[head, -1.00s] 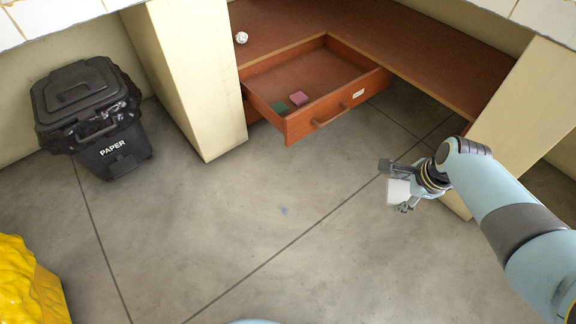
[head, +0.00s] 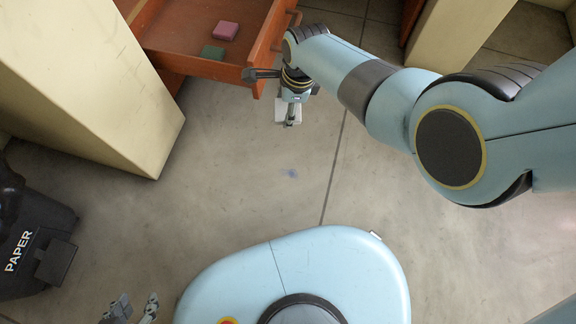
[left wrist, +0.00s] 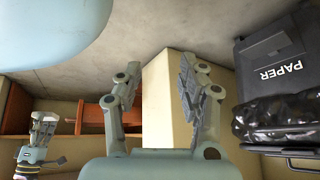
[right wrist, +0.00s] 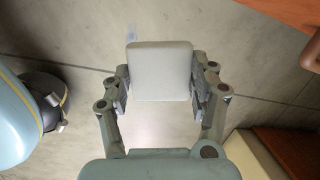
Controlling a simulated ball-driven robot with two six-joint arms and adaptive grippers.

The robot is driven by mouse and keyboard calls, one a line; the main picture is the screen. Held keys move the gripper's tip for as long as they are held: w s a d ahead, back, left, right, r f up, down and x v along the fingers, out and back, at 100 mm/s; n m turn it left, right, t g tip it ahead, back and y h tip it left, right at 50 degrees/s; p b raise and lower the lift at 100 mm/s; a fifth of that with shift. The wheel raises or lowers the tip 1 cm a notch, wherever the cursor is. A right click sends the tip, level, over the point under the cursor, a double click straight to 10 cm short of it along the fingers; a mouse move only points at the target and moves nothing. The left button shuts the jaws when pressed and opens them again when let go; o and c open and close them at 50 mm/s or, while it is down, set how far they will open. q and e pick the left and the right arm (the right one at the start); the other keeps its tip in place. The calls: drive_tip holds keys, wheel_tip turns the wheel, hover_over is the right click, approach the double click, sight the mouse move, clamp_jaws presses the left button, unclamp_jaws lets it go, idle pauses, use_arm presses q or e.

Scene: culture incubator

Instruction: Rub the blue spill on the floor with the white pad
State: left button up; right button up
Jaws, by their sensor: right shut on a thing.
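The blue spill (head: 290,173) is a small faint smudge on the grey floor, ahead of my base in the head view. It also shows faintly in the right wrist view (right wrist: 139,29). My right gripper (head: 291,120) is above the floor on the far side of the spill, near the drawer. It is shut on the white pad (right wrist: 160,70), which sits between both fingers and also shows in the head view (head: 287,112). The pad is apart from the spill. My left gripper (head: 134,309) is at the lower left of the head view. Its fingers stand apart and empty in the left wrist view (left wrist: 158,82).
An open wooden drawer (head: 180,58) holds a pink block (head: 226,31) and a green block (head: 212,53). A cream pillar (head: 95,85) stands at left. A black bin marked PAPER (head: 30,240) stands at lower left. The floor around the spill is clear.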

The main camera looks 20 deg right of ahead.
use_arm(q)
drive_tip(key=w+d+r+m+t+h+b, duration=0.1)
drive_tip(key=w+r+t+b, duration=0.6)
drive_tip(key=r, duration=0.7)
drive_tip(key=w+d+r+m+t+h+b, duration=0.1)
drive_tip(key=w+d+r+t+b, duration=0.3)
drive_tip(key=w+r+t+b, duration=0.4)
drive_tip(key=shift+w+d+r+m+t+h, duration=0.25)
drive_tip(key=shift+w+r+t+h, duration=0.5)
drive_tip(key=shift+w+r, duration=1.9)
use_arm(e)
drive_tip(key=s+f+m, duration=0.1)
drive_tip(key=s+f, duration=0.2)
drive_tip(key=f, duration=0.7)
drive_tip(key=s+a+f+m, duration=0.1)
drive_tip(key=s+f+m, duration=0.1)
drive_tip(key=f, duration=0.9)
drive_tip(key=shift+s+g, duration=0.4)
drive_tip(key=shift+s, duration=0.25)
use_arm(q)
drive_tip(key=shift+s+a+r, duration=0.1)
drive_tip(key=shift+s+r, duration=0.6)
